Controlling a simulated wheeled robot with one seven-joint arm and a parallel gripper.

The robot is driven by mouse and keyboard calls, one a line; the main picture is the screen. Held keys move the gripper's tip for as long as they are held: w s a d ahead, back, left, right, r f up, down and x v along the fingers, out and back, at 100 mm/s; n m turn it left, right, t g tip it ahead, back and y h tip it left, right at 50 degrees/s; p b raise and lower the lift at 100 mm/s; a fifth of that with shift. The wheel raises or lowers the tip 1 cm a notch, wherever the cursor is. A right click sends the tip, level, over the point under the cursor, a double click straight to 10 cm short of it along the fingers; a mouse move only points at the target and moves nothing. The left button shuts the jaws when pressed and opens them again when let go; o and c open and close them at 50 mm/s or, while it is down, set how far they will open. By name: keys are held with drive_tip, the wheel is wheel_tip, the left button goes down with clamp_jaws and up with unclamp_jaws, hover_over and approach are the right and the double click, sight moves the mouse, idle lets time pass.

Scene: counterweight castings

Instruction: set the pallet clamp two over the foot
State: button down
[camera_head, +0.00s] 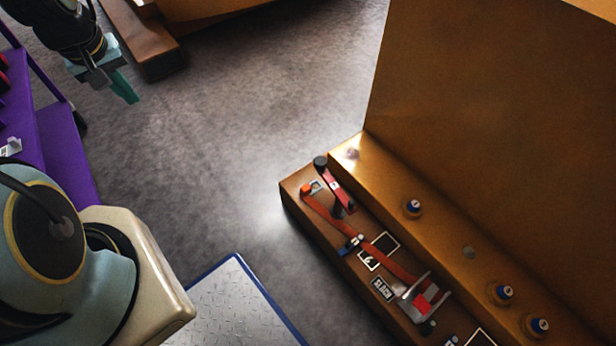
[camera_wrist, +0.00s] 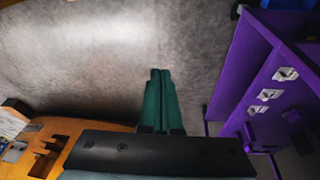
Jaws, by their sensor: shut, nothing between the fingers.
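My gripper (camera_head: 128,92) hangs at the upper left of the head view, over bare floor. Its green fingers are pressed together and empty; the wrist view (camera_wrist: 160,72) shows them the same way. A long orange-red clamp lever (camera_head: 328,216) with an orange knob lies along the brown ledge, far to the right of my gripper. A shorter red lever (camera_head: 336,188) with a black knob is beside its upper end. A grey metal bracket with a red pad (camera_head: 424,302) is at the long lever's lower end. I cannot read which is clamp two.
A blue-edged plate (camera_head: 230,305) lies below. Floor between is clear.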

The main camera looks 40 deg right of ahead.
drive_tip(key=s+d+f+h+b, duration=0.1)
drive_tip(key=d+f+b, duration=0.3)
drive_tip(key=d+f, duration=0.4)
drive_tip(key=s+d+f+h+b, duration=0.1)
drive_tip(key=d+f+b, duration=0.45)
drive_tip(key=f, duration=0.55)
drive_tip(key=s+d+f+h+b, duration=0.1)
drive_tip(key=s+d+f+b, duration=0.2)
drive_tip(key=f, duration=0.3)
drive_tip(key=s+d+f+h+b, duration=0.1)
drive_tip(key=s+d+f+b, duration=0.2)
drive_tip(key=d+f, duration=0.3)
drive_tip(key=s+d+f+m+h+b, duration=0.1)
drive_tip(key=s+d+f+b, duration=0.2)
drive_tip(key=f, duration=0.4)
drive_tip(key=shift+s+d+f, duration=0.35)
drive_tip(key=shift+s+d, duration=0.4)
drive_tip(key=shift+d, duration=0.25)
drive_tip(key=w+d+f+b, duration=0.2)
drive_tip(key=d+f+b, duration=0.1)
drive_tip(key=d+f, duration=0.5)
drive_tip(key=shift+d+b, duration=0.4)
drive_tip(key=shift+d, duration=0.25)
